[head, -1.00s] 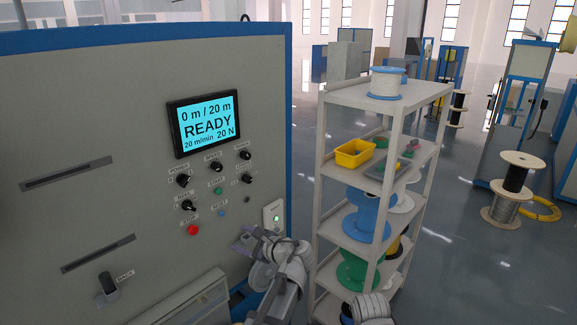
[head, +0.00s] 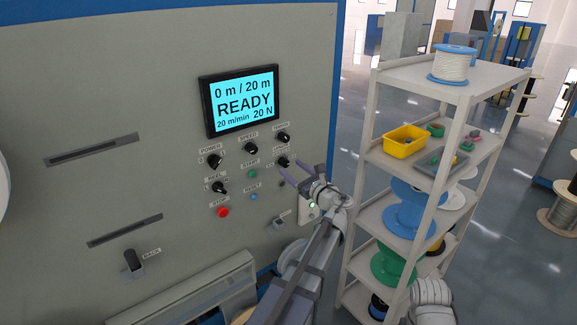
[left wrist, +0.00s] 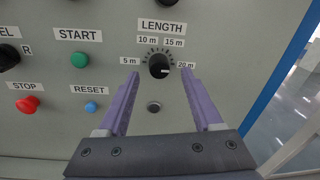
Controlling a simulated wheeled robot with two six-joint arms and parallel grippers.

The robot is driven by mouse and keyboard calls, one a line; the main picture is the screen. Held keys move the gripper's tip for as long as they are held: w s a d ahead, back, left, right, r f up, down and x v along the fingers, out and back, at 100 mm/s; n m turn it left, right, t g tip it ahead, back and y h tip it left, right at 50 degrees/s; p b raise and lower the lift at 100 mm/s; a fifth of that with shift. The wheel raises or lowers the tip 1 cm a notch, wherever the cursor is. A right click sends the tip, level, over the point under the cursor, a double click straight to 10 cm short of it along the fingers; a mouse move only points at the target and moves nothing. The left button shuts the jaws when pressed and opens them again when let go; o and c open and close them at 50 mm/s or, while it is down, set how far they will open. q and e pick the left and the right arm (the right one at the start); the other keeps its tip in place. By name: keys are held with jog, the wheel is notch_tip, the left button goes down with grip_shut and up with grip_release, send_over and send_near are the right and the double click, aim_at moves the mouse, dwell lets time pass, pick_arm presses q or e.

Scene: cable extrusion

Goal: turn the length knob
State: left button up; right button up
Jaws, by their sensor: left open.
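The length knob (head: 283,162) is a small black dial on the grey machine panel. In the left wrist view the length knob (left wrist: 158,65) has 5 m, 10 m, 15 m and 20 m marks around it, and its white line points to the lower right, toward the 20 m side. My left gripper (head: 290,168) is open in front of the panel. In the left wrist view the purple fingers of the left gripper (left wrist: 160,76) lie on either side of the knob's lower part; contact cannot be told. My right gripper is out of view.
The screen (head: 240,100) reads 0 m / 20 m, READY. Nearby are the green start button (left wrist: 80,60), red stop button (left wrist: 28,103), blue reset button (left wrist: 91,107) and other black knobs. A shelf (head: 450,72) with spools and a yellow bin (head: 405,142) stands right of the panel.

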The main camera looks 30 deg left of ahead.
aim_at(286, 164)
pick_arm(q)
jog(key=shift+x, duration=1.55)
grip_shut()
